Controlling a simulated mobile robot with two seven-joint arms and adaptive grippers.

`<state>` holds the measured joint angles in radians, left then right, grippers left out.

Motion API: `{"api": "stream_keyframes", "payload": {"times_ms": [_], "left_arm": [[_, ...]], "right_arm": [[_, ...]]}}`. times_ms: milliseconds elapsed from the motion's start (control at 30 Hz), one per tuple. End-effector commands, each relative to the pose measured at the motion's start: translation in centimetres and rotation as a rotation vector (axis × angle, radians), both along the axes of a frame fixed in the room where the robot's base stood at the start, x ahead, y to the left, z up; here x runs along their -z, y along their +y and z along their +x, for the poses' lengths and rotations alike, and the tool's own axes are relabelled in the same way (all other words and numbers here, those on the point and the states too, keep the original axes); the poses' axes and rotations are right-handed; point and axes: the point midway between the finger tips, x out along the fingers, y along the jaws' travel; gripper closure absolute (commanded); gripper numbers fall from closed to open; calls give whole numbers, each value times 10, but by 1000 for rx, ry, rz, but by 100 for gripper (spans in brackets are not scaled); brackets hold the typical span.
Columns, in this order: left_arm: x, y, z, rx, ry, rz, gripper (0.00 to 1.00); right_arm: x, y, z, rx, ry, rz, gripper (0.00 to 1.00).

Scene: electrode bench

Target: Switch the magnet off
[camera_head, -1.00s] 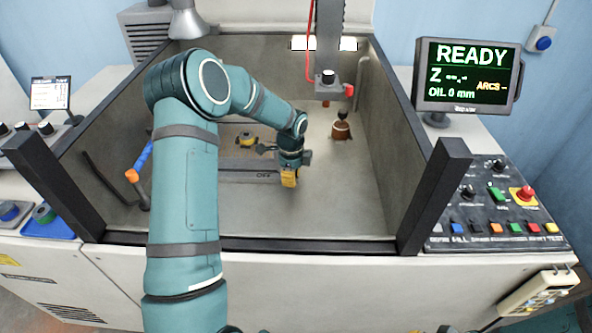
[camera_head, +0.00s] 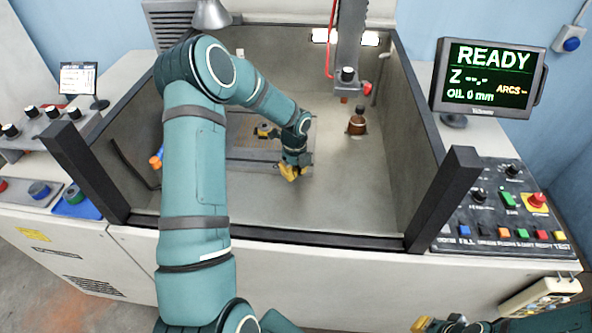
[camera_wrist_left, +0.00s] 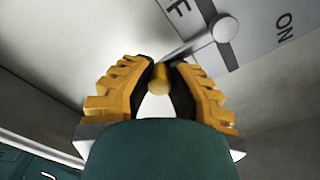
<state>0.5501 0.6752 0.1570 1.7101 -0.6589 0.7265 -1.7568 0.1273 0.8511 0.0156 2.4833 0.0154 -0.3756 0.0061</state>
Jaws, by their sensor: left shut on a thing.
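The magnet (camera_head: 240,152) is a flat grey chuck on the tank floor, partly hidden by my left arm. In the left wrist view its side face (camera_wrist_left: 258,22) shows the letter F and the word ON. A grey lever (camera_wrist_left: 196,43) runs from a round pivot there, on the F side and away from ON. Its brass-coloured end knob (camera_wrist_left: 159,80) is between my fingers. My left gripper (camera_head: 291,172), with yellow fingers, is shut on the lever knob at the chuck's front right; it also shows in the left wrist view (camera_wrist_left: 160,75). My right gripper (camera_head: 425,326) is partly cut off at the bottom edge.
The tank's dark front rim (camera_head: 300,238) and corner posts (camera_head: 444,200) surround the work area. A brown-copper part (camera_head: 357,122) stands on the floor at right. The machine head (camera_head: 350,75) hangs above. The floor right of my left gripper is clear.

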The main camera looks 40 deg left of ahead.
Motion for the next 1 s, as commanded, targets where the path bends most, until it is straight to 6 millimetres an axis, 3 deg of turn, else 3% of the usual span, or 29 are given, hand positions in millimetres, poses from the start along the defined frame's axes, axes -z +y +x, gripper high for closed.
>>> {"api": "stream_keyframes", "payload": {"times_ms": [400,433,500,833,1000], "left_arm": [[1,1,-1,6,3,0,100],[1,1,-1,5,3,0,72],[1,1,-1,5,3,0,49],[-1,1,0,5,1,0,49],[-18,1,0,3,-1,2,49]], "right_arm": [[0,0,0,0,0,0,100],[0,0,0,0,0,0,100],[0,0,0,0,0,0,100],[0,0,0,0,0,0,100],[0,0,0,0,0,0,100]]}}
